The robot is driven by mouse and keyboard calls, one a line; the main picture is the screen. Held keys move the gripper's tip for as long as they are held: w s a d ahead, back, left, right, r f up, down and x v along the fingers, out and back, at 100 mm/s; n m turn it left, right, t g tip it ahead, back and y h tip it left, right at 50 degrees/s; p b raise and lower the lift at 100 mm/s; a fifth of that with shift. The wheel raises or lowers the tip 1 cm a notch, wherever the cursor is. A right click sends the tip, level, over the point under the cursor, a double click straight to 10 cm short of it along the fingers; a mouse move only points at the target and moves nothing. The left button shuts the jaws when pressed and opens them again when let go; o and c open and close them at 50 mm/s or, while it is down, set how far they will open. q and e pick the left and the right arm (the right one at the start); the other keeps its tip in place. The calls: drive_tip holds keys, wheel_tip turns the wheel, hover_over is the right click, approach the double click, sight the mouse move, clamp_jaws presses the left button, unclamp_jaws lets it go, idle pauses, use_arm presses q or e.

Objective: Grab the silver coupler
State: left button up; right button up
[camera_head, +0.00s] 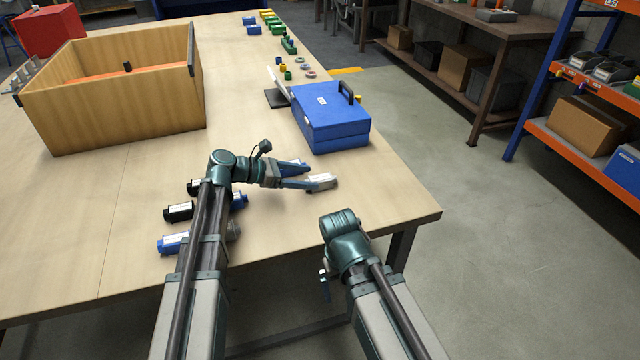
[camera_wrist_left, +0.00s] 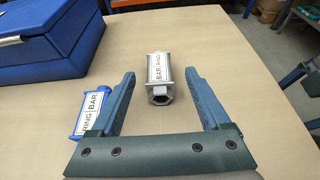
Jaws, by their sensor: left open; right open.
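The silver coupler (camera_head: 322,182) has a white label and lies on the wooden table near its right edge. In the left wrist view the silver coupler (camera_wrist_left: 159,78) points its hexagonal near end at me. My left gripper (camera_head: 308,176) is open and low over the table, its blue fingers reaching toward it. In the left wrist view the coupler appears centred between the fingertips (camera_wrist_left: 160,76); contact is not visible. My right gripper (camera_head: 325,284) is small and partly hidden below the table's front edge, away from the coupler.
A blue coupler (camera_wrist_left: 88,108) lies beside my left gripper's left finger. A blue box (camera_head: 330,125) stands behind. Black couplers (camera_head: 180,211) and a blue coupler (camera_head: 172,243) lie near my left arm. A wooden crate (camera_head: 115,110) stands at left. Table right of the silver coupler is clear.

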sight(318, 178)
use_arm(q)
drive_tip(key=b+x, duration=0.1)
drive_tip(key=x, duration=0.4)
drive_tip(key=shift+w+a+f+b, duration=0.1)
drive_tip(key=shift+a+b, duration=0.05)
drive_tip(key=shift+b, duration=0.25)
drive_tip(key=shift+c, duration=0.2)
clamp_jaws()
